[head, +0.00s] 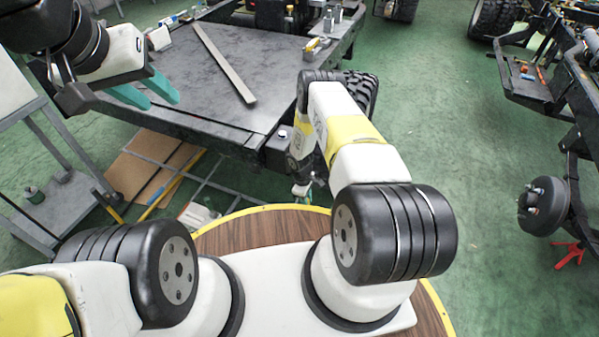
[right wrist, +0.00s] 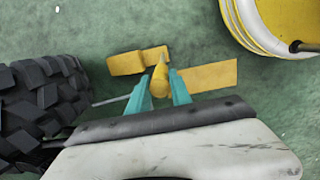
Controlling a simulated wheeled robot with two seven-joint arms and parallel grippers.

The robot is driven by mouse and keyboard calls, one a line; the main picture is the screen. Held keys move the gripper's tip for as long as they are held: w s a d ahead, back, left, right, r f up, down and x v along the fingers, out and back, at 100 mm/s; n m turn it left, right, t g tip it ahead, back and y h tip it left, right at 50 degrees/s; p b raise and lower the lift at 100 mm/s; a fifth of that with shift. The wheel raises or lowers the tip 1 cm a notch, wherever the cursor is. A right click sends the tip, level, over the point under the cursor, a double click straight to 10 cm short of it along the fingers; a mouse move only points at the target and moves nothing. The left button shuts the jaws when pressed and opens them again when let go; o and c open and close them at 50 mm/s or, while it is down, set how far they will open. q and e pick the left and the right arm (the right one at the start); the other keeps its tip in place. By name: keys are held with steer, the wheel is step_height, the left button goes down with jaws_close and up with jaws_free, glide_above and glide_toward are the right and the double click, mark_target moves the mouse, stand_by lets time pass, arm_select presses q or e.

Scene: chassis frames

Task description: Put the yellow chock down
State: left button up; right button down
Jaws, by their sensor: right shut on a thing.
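The yellow chock (right wrist: 210,75) shows in the right wrist view as a flat plate on the right, a block on the left and a rounded narrow part in the middle. My right gripper (right wrist: 162,79) has its teal fingers on both sides of that middle part and is shut on it. Green floor lies beyond the chock; I cannot tell whether they touch. In the head view my right arm hides the chock and most of that gripper. My left gripper (head: 149,90) is at the upper left of the head view, fingers apart and empty, by the dark flat bed.
A black knobby tyre (right wrist: 40,95) stands close left of the chock; it also shows in the head view (head: 363,92). The dark bed (head: 200,65) carries a long metal bar (head: 222,62). A grey trolley (head: 62,195) stands at left. Green floor is clear right of my arm.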

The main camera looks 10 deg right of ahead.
steer(key=shift+f, duration=0.1)
steer(key=c, duration=1.2)
jaws_free()
steer(key=shift+o, duration=0.2)
